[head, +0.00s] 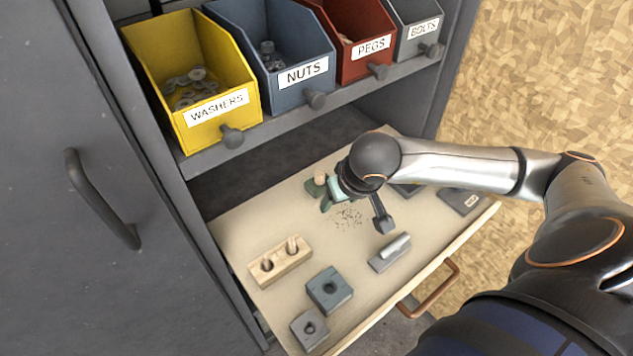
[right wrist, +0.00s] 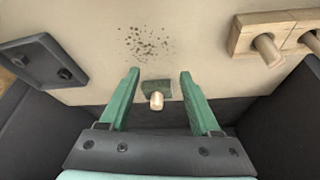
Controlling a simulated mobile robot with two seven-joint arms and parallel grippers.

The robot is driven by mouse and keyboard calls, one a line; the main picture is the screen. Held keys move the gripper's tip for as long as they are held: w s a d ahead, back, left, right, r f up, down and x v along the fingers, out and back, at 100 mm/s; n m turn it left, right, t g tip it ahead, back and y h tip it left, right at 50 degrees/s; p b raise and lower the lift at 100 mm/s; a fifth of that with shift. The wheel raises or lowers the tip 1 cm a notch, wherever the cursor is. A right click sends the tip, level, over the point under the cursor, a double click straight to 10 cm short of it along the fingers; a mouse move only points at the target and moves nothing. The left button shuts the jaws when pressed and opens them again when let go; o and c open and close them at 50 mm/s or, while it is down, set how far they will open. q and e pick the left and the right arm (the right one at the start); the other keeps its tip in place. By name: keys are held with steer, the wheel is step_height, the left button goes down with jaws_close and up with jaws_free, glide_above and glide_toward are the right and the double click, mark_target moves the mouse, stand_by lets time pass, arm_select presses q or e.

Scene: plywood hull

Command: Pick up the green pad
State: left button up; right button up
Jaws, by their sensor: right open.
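The green pad (head: 312,188) is a small dark green block with a light wooden peg standing on it, at the back of the pulled-out drawer. In the right wrist view the pad (right wrist: 150,86) lies between and a little below my right gripper's spread green fingers (right wrist: 158,76), with clear gaps on both sides. In the head view my right gripper (head: 329,197) is just right of the pad, and partly hides it. It is open and empty. My left gripper is not in view.
The drawer (head: 232,232) also holds a wooden block with pegs (head: 280,262), a blue-grey block with a hole (head: 329,290), a smaller grey block (head: 309,329) and a grey bar piece (head: 390,253). Dark specks lie near the gripper. The bin shelf (head: 285,124) overhangs the drawer's back.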

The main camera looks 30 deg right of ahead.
mark_target(320, 174)
steer(key=w, duration=0.3)
steer(key=w+d, duration=0.1)
steer(key=w, duration=0.4)
steer(key=shift+w+d+p, duration=0.2)
steer(key=shift+w+p, duration=0.1)
steer(key=shift+w, duration=0.05)
steer(key=shift+w+d+f, duration=0.1)
steer(key=shift+w+f, duration=0.15)
steer(key=shift+f, duration=0.35)
jaws_close()
